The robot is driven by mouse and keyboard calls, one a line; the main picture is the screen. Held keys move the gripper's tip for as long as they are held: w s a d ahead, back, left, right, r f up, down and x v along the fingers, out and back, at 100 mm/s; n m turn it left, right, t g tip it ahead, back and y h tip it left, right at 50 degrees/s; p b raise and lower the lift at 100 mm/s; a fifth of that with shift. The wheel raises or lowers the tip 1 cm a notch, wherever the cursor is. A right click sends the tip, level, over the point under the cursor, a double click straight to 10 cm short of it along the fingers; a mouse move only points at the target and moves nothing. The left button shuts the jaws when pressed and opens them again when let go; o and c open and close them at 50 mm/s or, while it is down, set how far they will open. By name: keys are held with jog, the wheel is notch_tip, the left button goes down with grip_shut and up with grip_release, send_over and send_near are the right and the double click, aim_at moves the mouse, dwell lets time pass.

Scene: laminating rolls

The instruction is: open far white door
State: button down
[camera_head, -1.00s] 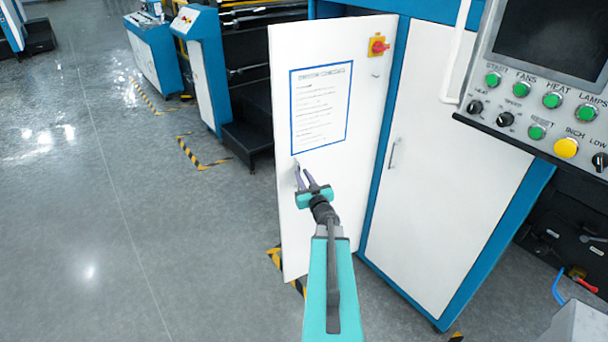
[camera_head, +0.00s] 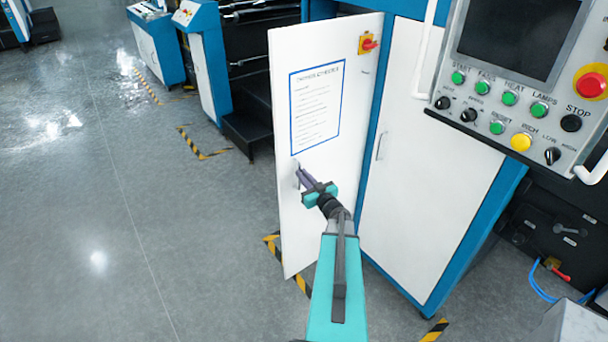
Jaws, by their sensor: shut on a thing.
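The far white door (camera_head: 325,215) stands swung out from the blue-framed cabinet, at an angle to its front. It carries a blue-bordered notice sheet and a red and yellow rotary switch (camera_head: 367,43). My gripper (camera_head: 303,176) is at the door's left side, just below the sheet, shut on the door handle (camera_head: 297,172). The fingers hide most of the handle. The nearer white door (camera_head: 425,190), with its own slim handle (camera_head: 379,147), is flush in the cabinet frame to the right.
A control panel (camera_head: 515,90) with buttons and a screen juts out at upper right. Open grey floor (camera_head: 130,230) lies left of the door. Black steps (camera_head: 250,130) stand behind it. Yellow-black floor tape (camera_head: 300,280) runs under its lower edge.

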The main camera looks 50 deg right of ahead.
jog(key=shift+s+d+r+m+h, duration=0.2)
jog(key=shift+s+d, duration=0.15)
jog(key=shift+d, duration=0.25)
jog(key=shift+s+d+r+m+h, duration=0.1)
jog(key=shift+s+d+m+h, duration=0.1)
jog(key=shift+s+d, duration=0.3)
jog(key=c, duration=2)
grip_release()
jog(key=shift+w+d, duration=0.15)
jog(key=shift+c, duration=0.2)
jog(key=shift+o, duration=1)
jog(key=shift+d+f, duration=0.15)
jog(key=shift+s+a, duration=0.2)
jog(key=v, duration=1.3)
jog(key=shift+a+b, duration=0.3)
jog(key=shift+a, duration=0.15)
